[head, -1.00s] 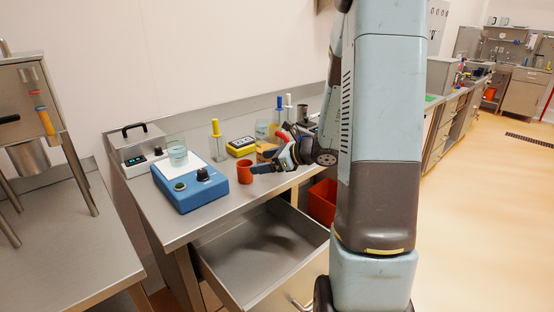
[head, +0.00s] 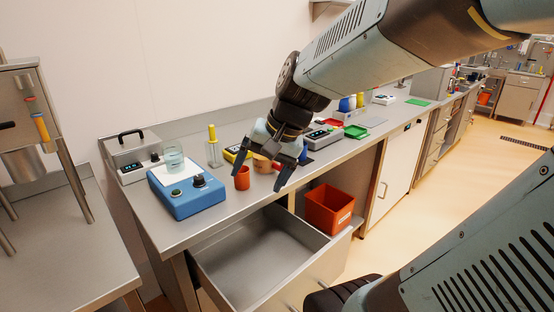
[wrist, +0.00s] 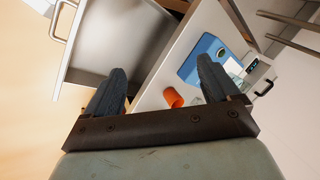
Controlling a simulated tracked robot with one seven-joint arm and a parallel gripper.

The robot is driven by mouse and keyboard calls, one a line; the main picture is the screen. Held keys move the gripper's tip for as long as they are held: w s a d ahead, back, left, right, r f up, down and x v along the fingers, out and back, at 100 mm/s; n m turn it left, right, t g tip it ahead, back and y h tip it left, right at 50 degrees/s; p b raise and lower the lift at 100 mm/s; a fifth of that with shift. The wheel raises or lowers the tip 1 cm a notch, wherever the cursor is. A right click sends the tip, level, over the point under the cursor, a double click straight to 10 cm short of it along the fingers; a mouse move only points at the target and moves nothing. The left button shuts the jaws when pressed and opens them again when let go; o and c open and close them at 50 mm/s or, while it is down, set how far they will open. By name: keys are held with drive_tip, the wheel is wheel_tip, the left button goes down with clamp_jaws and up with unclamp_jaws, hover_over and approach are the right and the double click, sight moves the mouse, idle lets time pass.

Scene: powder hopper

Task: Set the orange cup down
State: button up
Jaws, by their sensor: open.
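The orange cup (head: 242,178) stands upright on the steel bench, just right of the blue stirrer (head: 187,193). My gripper (head: 262,180) is open and empty, its fingers apart above the bench. In the head view the cup shows beside the left finger. In the wrist view my gripper (wrist: 158,88) has its two fingers wide apart, and the orange cup (wrist: 173,97) shows between them, beyond the tips and nearer the right finger. The cup is not held.
An open, empty drawer (head: 262,250) juts out below the bench. An orange bin (head: 329,208) stands on the lower shelf. A yellow-handled tool (head: 212,146) and a clear beaker (head: 174,158) stand behind the cup. A grey instrument (head: 133,155) is at back left.

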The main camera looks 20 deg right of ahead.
drive_tip(key=s+d+r+n+t+h, duration=0.2)
drive_tip(key=s+d+r+n+h, duration=0.1)
drive_tip(key=s+d+r+n, duration=0.1)
drive_tip(key=shift+s+d+r+n+h, duration=0.2)
drive_tip(key=shift+s+n+h, duration=0.2)
drive_tip(key=shift+s+n, duration=0.3)
drive_tip(key=shift+c, duration=0.3)
idle(0.5)
